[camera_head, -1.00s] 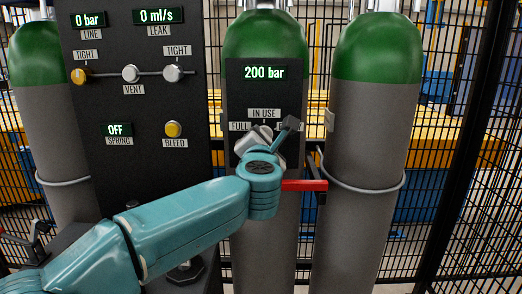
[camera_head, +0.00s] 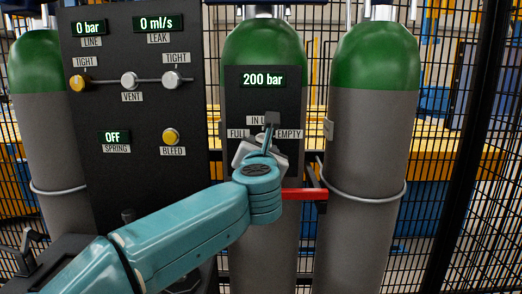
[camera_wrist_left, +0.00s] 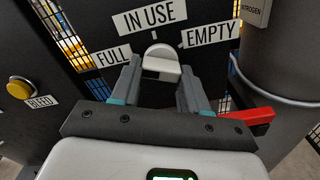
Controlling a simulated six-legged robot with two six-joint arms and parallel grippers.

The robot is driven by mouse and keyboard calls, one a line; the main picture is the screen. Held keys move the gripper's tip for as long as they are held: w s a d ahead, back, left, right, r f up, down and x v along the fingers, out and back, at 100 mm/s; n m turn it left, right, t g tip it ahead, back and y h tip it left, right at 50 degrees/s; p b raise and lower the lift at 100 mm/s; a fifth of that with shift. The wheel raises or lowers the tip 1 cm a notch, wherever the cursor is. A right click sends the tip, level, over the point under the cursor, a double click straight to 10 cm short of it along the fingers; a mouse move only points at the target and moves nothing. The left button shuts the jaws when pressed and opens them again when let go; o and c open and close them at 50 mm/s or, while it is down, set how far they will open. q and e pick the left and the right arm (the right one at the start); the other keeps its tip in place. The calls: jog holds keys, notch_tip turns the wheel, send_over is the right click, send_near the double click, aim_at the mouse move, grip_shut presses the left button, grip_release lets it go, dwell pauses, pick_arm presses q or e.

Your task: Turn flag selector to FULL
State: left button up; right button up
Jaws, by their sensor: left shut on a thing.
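The flag selector (camera_wrist_left: 161,66) is a pale knob on the dark panel under the 200 bar display (camera_head: 262,77). Its rounded end lies below the IN USE label (camera_wrist_left: 149,19) in the left wrist view, with FULL (camera_wrist_left: 114,55) to the left and EMPTY (camera_wrist_left: 209,34) to the right. My left gripper (camera_wrist_left: 160,82) is shut on the knob, one finger on each side. In the head view my left gripper (camera_head: 265,143) covers most of the knob and part of the IN USE label. My right gripper is not in view.
A red bar (camera_head: 304,194) sticks out just right of my left wrist. A gas cylinder (camera_head: 370,150) stands to the right. The black test panel (camera_head: 135,110) with gauges and a yellow bleed button (camera_head: 171,136) is on the left. Black mesh fencing stands behind.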

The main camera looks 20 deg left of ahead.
pick_arm(q)
jog(key=shift+r, duration=0.25)
jog(key=o, duration=0.9)
jog(key=shift+o, duration=0.8)
jog(key=shift+f, duration=0.15)
jog(key=b+v, duration=0.2)
jog(key=v, duration=1.4)
jog(key=shift+s, duration=0.2)
jog(key=shift+d, duration=0.1)
